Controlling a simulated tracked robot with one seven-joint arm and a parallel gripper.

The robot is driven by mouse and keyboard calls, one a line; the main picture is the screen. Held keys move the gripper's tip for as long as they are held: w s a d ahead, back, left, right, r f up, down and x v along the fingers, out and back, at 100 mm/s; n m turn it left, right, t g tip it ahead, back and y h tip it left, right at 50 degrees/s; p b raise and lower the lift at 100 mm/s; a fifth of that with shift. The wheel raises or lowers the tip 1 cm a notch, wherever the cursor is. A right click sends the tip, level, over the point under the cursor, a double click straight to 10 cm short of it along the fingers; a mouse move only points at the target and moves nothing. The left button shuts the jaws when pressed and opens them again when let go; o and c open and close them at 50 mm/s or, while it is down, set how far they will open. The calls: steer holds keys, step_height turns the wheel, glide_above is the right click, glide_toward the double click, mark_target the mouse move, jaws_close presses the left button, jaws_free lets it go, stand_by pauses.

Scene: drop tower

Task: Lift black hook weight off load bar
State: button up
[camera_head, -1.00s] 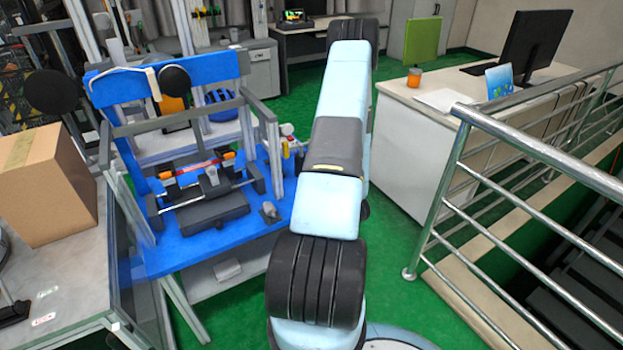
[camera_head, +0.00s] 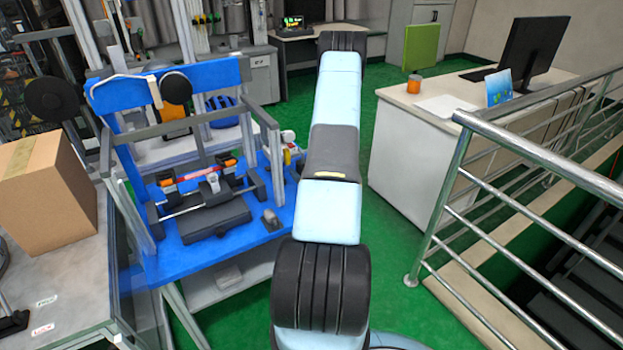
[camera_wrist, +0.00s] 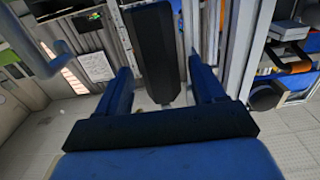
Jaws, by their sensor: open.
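In the head view, a black round disc (camera_head: 176,88) hangs at the upper part of a blue-backed rig (camera_head: 215,75); I cannot tell whether it is the black hook weight. A grey crossbar (camera_head: 160,128) runs below it, but I cannot be sure which bar is the load bar. My arm reaches up and away right of the rig, and its end is hidden there. In the wrist view my gripper (camera_wrist: 162,92) has its two blue fingers spread apart. A long black block (camera_wrist: 153,50) shows between and beyond them; I cannot tell what it is or whether it touches them.
A cardboard box (camera_head: 45,195) stands on a grey table at the left. A white desk (camera_head: 425,140) with a monitor (camera_head: 533,48) stands at the right, behind a metal railing (camera_head: 445,215).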

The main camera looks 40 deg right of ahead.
mark_target(299, 167)
steer(key=shift+x, duration=1.7)
jaws_close()
steer(key=c, duration=0.5)
jaws_free()
jaws_close()
